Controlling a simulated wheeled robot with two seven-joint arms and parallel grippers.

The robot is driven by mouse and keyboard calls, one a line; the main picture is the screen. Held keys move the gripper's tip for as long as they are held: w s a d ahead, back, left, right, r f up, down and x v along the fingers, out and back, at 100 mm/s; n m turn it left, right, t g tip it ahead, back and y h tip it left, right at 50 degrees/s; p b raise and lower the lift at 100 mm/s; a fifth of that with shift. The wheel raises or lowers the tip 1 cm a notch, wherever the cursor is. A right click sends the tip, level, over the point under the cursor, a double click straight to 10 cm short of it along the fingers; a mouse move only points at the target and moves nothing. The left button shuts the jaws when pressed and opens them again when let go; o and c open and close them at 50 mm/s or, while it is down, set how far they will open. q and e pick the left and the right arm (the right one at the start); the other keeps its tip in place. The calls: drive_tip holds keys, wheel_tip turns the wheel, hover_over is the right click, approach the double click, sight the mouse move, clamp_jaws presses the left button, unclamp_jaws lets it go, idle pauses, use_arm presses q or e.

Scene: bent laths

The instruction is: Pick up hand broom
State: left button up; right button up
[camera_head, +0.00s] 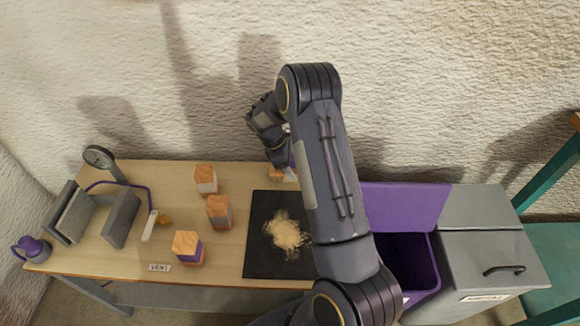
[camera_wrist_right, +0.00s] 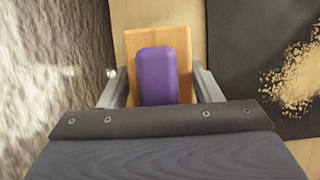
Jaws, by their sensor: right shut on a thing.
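My right gripper (camera_wrist_right: 163,85) is shut on what looks like the hand broom (camera_wrist_right: 163,72). It shows as a purple, rounded grip on a pale wooden block, between my two fingers in the right wrist view. In the head view my right gripper (camera_head: 282,155) is at the back edge of the table, just behind the black mat. A wooden end of the held thing (camera_head: 276,174) shows below it, and my arm hides part of it. I cannot tell whether it touches the table. My left gripper is not in view.
A black mat (camera_head: 262,262) bears a pile of sawdust (camera_head: 286,236). Several wood-topped blocks, one of them here (camera_head: 187,248), stand left of it. A grey bent form (camera_head: 120,218) stands further left. A purple bin (camera_head: 424,282) and a grey lidded box (camera_head: 490,252) stand right.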

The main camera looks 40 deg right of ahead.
wheel_tip(320, 180, up, 3)
drive_tip(key=shift+r, duration=0.15)
drive_tip(key=s+a+r, duration=0.9)
drive_tip(key=a, duration=0.2)
drive_tip(key=shift+r, duration=0.3)
